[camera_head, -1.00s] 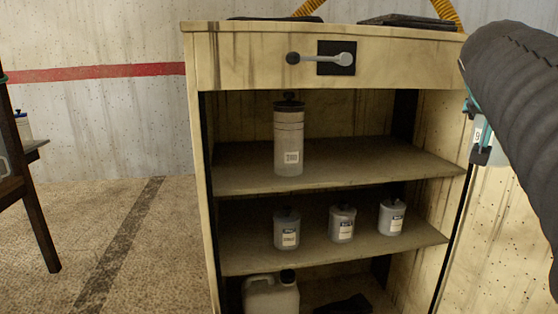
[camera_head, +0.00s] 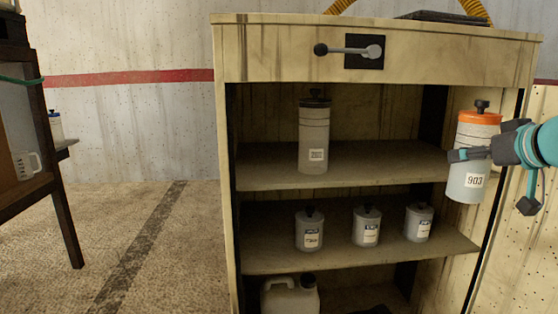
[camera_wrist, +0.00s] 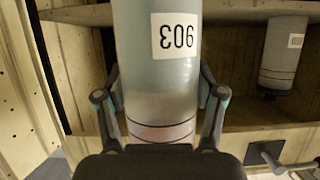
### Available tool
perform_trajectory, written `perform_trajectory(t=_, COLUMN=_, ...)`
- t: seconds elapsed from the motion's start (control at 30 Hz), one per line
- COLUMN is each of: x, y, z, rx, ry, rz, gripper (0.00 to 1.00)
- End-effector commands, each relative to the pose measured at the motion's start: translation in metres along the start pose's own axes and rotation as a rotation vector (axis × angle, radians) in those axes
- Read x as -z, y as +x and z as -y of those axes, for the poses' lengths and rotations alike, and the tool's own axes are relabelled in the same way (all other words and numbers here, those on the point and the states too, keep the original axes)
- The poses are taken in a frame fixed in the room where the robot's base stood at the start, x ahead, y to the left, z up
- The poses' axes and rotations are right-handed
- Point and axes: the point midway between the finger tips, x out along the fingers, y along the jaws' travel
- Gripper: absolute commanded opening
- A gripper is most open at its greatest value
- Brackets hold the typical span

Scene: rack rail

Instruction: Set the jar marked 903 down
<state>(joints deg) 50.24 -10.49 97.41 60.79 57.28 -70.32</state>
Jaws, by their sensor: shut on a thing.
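The jar marked 903 (camera_head: 474,160) has an orange lid with a dark knob and a pale blue-grey body. My gripper (camera_head: 470,154) is shut on it from the right and holds it upright in the air, in front of the right side of the cabinet. In the wrist view the jar (camera_wrist: 158,75) appears upside down between the two fingers of my gripper (camera_wrist: 160,100), its label reading inverted. The cabinet's upper shelf (camera_head: 385,165) lies behind and to the left of the jar.
A tall jar with a dark lid (camera_head: 314,135) stands on the upper shelf, left of its middle. Three small jars (camera_head: 366,226) stand on the shelf below. A white jug (camera_head: 290,297) is at the bottom. The upper shelf's right part looks clear.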

Motion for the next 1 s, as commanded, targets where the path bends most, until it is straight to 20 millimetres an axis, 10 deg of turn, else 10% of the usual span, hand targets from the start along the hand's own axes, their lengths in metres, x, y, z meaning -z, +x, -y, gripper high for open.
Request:
perform_trajectory(t=0.57, x=0.026, y=0.025, z=-0.009, rx=0.361, ry=-0.154, rz=0.000, gripper=0.14)
perform_trajectory(t=1.0, x=0.059, y=0.104, z=0.027, rx=0.363, ry=-0.153, rz=0.001, gripper=0.14)
